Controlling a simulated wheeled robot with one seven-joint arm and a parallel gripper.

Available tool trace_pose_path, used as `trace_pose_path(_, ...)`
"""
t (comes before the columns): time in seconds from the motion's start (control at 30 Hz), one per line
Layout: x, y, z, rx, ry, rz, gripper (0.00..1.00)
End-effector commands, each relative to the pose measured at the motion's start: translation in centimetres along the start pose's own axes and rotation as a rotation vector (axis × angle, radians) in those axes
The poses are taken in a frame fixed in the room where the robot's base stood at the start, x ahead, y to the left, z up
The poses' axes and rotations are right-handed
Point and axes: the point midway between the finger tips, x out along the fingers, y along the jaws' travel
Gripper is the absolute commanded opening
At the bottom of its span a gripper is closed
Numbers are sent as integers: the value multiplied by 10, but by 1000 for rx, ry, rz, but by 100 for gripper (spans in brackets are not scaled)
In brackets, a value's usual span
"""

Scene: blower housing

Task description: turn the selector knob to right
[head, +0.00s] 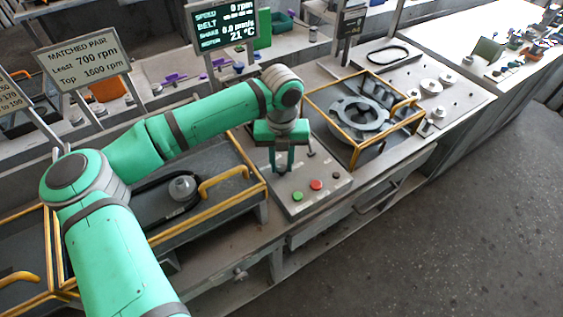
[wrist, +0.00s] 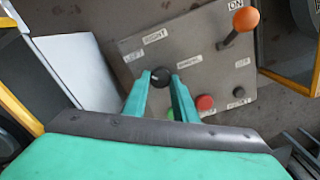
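The selector knob (wrist: 160,77) is a small round black knob on the grey control panel (wrist: 208,47), with a faint pale mark on its face. In the wrist view, small white labels stand around it; one above it seems to read RIGHT (wrist: 155,36), the others are blurred. My gripper (wrist: 160,79) has its two green fingertips on either side of the knob, very close to it. I cannot tell whether they press on it. In the head view my gripper (head: 282,168) points down over the panel (head: 312,205), and its fingers largely hide the knob.
A lever with an orange ball (wrist: 246,18), a red button (wrist: 204,102), a small dark button (wrist: 239,92) and a partly hidden green button (wrist: 171,113) share the panel. A yellow-framed housing (head: 360,115) stands right of it; a yellow-handled tray (head: 220,195) stands left. A screen (head: 222,25) reads 0 rpm.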

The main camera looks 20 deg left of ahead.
Motion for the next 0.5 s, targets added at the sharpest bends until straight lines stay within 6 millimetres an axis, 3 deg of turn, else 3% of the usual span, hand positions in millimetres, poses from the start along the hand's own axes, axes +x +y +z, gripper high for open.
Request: trace_pose_path(0.5,-1,1,0,93,0,1,3)
